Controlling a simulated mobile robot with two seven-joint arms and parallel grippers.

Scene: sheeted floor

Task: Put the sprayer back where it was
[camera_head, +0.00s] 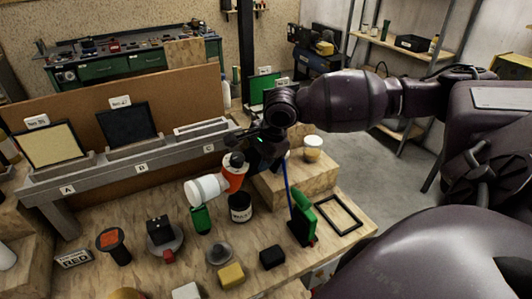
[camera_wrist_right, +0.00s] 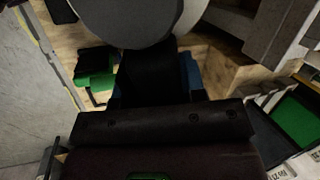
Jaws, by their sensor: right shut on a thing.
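The sprayer, with a white end (camera_head: 205,189) and an orange part (camera_head: 236,178), is tilted nearly on its side above the wooden bench. My right gripper (camera_head: 262,150) is at its dark end and shut on it; the fingers are mostly hidden. The grey rack (camera_head: 125,168) marked A, B and C stands behind, with panels above A and B and a low pale slot piece at C. My left gripper is not in view.
Below the sprayer are a green object (camera_head: 201,220) and a dark labelled jar (camera_head: 240,207). A lidded jar (camera_head: 313,148) stands on a wooden block (camera_head: 290,180).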

